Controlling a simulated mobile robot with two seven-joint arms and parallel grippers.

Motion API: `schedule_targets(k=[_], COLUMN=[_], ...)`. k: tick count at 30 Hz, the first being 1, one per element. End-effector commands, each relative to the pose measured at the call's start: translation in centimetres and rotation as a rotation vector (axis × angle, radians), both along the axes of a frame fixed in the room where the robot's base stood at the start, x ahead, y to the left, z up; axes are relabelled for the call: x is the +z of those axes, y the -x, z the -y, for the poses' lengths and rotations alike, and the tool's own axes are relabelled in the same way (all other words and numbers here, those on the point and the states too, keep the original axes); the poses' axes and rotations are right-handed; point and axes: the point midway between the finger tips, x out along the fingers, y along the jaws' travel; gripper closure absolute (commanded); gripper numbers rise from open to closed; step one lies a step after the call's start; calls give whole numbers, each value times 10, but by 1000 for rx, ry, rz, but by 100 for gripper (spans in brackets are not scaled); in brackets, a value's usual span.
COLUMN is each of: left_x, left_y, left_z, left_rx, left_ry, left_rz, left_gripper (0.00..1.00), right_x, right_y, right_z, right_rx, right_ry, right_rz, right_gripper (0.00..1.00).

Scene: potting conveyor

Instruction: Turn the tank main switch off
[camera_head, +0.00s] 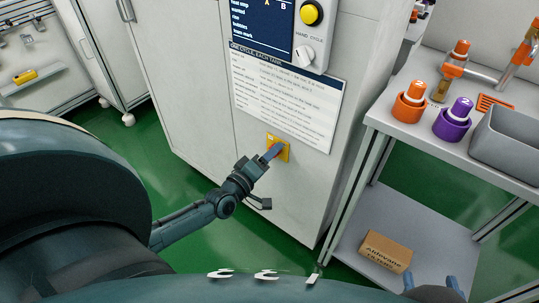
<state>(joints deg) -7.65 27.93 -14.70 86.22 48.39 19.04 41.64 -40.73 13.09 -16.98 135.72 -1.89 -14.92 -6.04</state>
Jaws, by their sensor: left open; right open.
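The tank main switch, on a yellow plate (285,156), is low on the front of the light grey cabinet (195,90). My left gripper (272,153) is right in front of this plate, its blue fingers overlapping it. The fingers and hand hide the middle of the plate, so the switch's handle position cannot be made out. Whether the fingers touch the switch cannot be told. My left gripper is open. My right gripper (431,283) is open at the bottom right edge, its two blue fingertips apart and empty.
Above are an instruction sheet (285,100), a control panel with a yellow button (311,13) and a white knob (303,54).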

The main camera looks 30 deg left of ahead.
Motion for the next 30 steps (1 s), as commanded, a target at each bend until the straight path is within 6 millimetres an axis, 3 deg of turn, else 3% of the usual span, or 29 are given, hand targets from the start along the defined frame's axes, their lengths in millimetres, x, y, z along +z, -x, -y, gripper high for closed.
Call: schedule_targets(k=[7, 21, 30], left_x=[0, 1, 0], left_y=[10, 106, 131], left_z=[-1, -9, -10], left_rx=[0, 0, 0], left_ry=[0, -1, 0], left_rz=[-4, -3, 0], left_gripper=[47, 47, 47], right_x=[3, 0, 3], right_y=[0, 8, 9], right_z=[1, 4, 5], right_rx=[0, -6, -13], right_ry=[2, 9, -3], right_rz=[-7, -152, -152], right_gripper=[46, 46, 46])
